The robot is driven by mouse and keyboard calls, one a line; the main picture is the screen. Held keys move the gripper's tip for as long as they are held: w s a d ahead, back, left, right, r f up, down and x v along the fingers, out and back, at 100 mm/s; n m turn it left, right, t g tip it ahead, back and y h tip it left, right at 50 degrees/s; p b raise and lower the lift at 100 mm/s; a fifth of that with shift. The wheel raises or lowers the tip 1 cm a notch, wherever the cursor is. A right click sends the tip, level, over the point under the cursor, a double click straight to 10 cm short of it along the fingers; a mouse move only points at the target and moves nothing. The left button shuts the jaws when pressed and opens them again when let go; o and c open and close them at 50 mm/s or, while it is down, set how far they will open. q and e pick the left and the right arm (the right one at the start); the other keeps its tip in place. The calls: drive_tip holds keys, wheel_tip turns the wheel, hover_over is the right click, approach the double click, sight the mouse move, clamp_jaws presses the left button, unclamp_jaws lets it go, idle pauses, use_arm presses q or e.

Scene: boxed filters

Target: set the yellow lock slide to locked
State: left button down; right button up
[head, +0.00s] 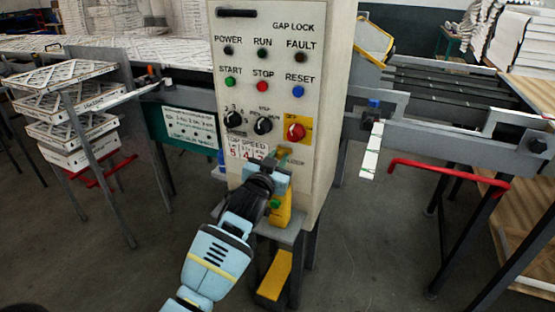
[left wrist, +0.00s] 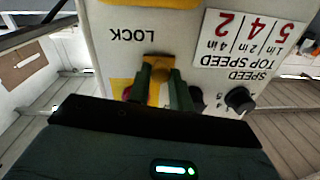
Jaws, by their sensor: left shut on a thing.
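The yellow lock slide (head: 284,153) is on the lower front of the cream control cabinet (head: 325,90). It shows in the left wrist view as a yellow-brown tab (left wrist: 157,67) below the upside-down word LOCK. My left gripper (head: 277,166) is shut on the slide, one dark green finger on each side of it in the left wrist view (left wrist: 157,84). The fingers and palm hide part of the slide and its track, so I cannot tell its exact setting. My right gripper is not in view.
A red knob on a yellow plate (head: 295,131) and black dials (head: 263,126) sit just above the slide. A yellow part (head: 281,211) is below the gripper. Conveyor rails flank the cabinet, with a red bar (head: 440,172) on the right. Stacked filters (head: 66,102) stand left.

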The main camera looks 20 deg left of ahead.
sight(297, 152)
use_arm(q)
drive_tip(key=shift+d+f, duration=0.1)
drive_tip(key=shift+d, duration=1.8)
drive_tip(key=c, duration=1.3)
unclamp_jaws()
drive_tip(key=shift+d, duration=0.15)
drive_tip(key=shift+o, duration=0.2)
drive_tip(key=shift+s, duration=0.15)
drive_tip(key=shift+s, duration=0.2)
drive_tip(key=s, duration=0.7)
